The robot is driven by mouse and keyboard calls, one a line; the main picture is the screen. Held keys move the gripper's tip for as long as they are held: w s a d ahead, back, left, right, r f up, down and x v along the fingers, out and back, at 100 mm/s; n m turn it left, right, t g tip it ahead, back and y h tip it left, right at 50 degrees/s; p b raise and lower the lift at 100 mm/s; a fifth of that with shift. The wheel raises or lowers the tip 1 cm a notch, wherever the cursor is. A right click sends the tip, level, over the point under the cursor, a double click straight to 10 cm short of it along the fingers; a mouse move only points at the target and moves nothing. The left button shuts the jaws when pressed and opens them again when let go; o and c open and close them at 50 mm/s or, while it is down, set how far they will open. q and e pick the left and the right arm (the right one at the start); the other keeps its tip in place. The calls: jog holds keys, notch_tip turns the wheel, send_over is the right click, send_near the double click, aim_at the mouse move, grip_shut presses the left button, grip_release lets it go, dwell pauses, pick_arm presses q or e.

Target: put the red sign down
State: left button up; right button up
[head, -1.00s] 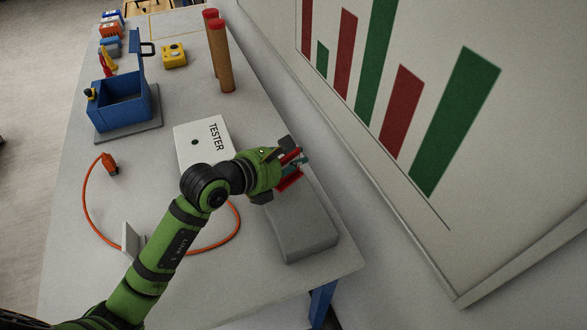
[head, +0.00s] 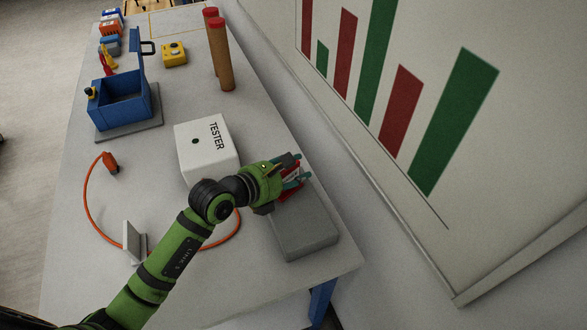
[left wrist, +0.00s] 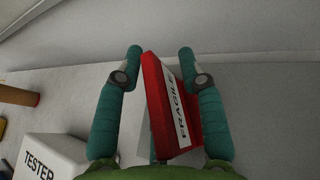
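The red sign (left wrist: 163,105) carries a white FRAGILE label and stands tilted between my left gripper's teal fingers in the left wrist view. In the head view, the sign (head: 292,191) shows partly behind the fingers, at the far end of the grey block (head: 306,238). My left gripper (left wrist: 160,62) is open around the sign. A gap shows between the sign and the left-hand finger; the sign lies close to the right-hand finger, and I cannot tell whether they touch. The sign's lower edge is hidden. My right gripper is not in view.
The white TESTER box (head: 202,150) stands left of my left gripper. An orange cable (head: 88,205) loops on the table. A blue box (head: 122,105), a yellow device (head: 174,54) and brown tubes (head: 223,60) stand farther back. The wall is close on the right.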

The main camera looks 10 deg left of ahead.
pick_arm(q)
jog(key=shift+r, duration=0.25)
jog(key=shift+s+a, duration=0.2)
jog(key=shift+s, duration=0.1)
jog(key=b+v, duration=0.2)
jog(key=v, duration=0.9)
